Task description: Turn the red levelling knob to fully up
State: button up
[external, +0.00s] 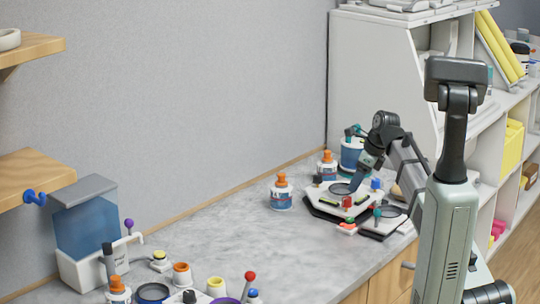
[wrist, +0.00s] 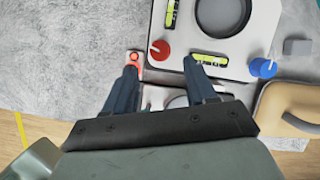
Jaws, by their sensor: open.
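The red levelling knob (wrist: 160,50) sits at a corner of a white levelling plate (wrist: 226,50), with a pale pointer mark on its left side. The knob also shows in the external view (external: 348,202) at the plate's front. My gripper (wrist: 160,65) is open and empty, pointing down. Its two fingertips appear on either side of the knob in the wrist view, with the knob slightly beyond them. I cannot tell the height gap. A blue knob (wrist: 262,68) sits at another corner. Two yellow-green bubble levels (wrist: 210,60) lie on the plate.
A small orange-red item (wrist: 134,58) is close by the left fingertip. Orange-capped bottles (external: 282,194) stand left of the plate. The grey counter (external: 215,225) has clear room further left.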

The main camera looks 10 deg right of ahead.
jog(key=w+d+v, duration=0.1)
jog(key=v, duration=0.6)
jog(key=w+d+f+t+h, duration=0.2)
jog(key=w+d+t, duration=0.2)
jog(key=w+d, duration=0.3)
jog(key=w+d+f+t+h, duration=0.2)
jog(key=w+d, duration=0.6)
jog(key=d, duration=0.7)
jog(key=shift+w+d+f+n+t, duration=0.2)
jog(key=shift+d+n+t, duration=0.15)
jog(key=shift+t, duration=0.55)
jog(key=shift+a, duration=0.1)
jog(key=w+a+r+n+y, duration=0.1)
jog(key=a+r, duration=0.2)
jog(key=a, duration=0.4)
jog(key=w+a+r+n+y, duration=0.1)
jog(key=a+r, duration=0.2)
jog(key=a, duration=0.4)
jog(key=n+g+y, duration=0.2)
jog(key=n+g, duration=0.3)
jog(key=g, duration=0.6)
send_near(348, 197)
jog(key=shift+m, duration=0.25)
jog(key=x, duration=0.9)
jog(key=shift+s, duration=0.2)
